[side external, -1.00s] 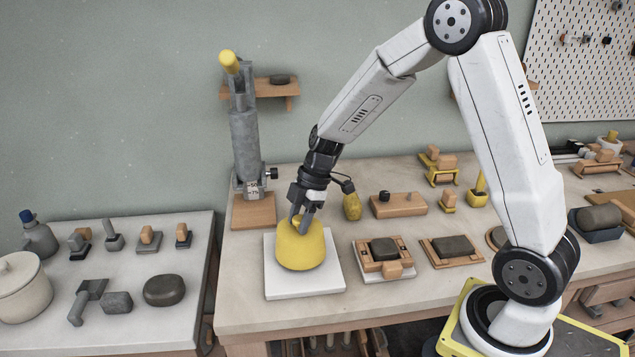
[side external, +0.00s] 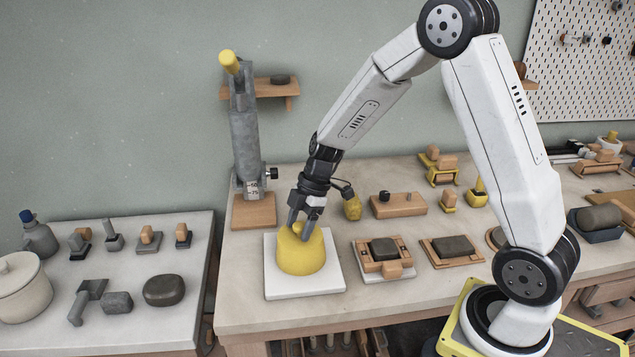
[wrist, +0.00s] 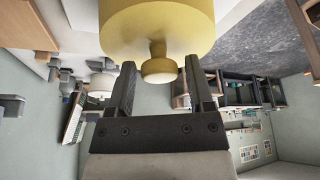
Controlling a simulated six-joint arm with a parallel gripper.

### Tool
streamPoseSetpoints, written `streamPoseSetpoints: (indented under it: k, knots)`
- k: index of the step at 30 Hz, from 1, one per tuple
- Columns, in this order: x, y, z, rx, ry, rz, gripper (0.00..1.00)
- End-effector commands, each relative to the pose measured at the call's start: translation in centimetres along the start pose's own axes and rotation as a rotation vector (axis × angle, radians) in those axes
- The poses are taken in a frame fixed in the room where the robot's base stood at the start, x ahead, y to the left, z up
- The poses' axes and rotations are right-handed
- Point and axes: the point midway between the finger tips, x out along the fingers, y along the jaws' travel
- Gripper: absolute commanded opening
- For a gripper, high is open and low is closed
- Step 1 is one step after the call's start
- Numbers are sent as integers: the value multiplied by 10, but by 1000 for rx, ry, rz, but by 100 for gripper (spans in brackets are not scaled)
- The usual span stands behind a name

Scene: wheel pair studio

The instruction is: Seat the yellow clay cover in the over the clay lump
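The yellow clay cover (side external: 301,256) is a dome-like shell with a small knob on top. It stands upright on a white square board (side external: 331,283) on the bench. In the wrist view, the cover (wrist: 158,22) and its knob (wrist: 159,70) are near the top middle. My gripper (side external: 301,222) points down at the knob. In the wrist view, my gripper's two fingers (wrist: 160,78) straddle the knob, with a small gap on each side, so it is open. No clay lump shows under the cover; whatever is inside is hidden.
A grey press with a yellow handle (side external: 229,62) stands behind the board. A yellow textured item (side external: 352,207), wooden blocks (side external: 398,206) and a grey lump on a wooden jig (side external: 383,248) lie to the right. A side table (side external: 135,280) holds tools at left.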

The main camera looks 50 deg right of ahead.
Motion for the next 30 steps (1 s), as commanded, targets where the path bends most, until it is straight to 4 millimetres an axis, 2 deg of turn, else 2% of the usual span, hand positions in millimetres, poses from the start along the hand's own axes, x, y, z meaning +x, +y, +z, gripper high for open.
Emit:
streamPoseSetpoints:
  k: [11,17,30]
  knots:
    - [0,0,0,0,0,0,86]
    - [-9,0,0,1,1,2,86]
    - [-61,0,0,-1,0,3,86]
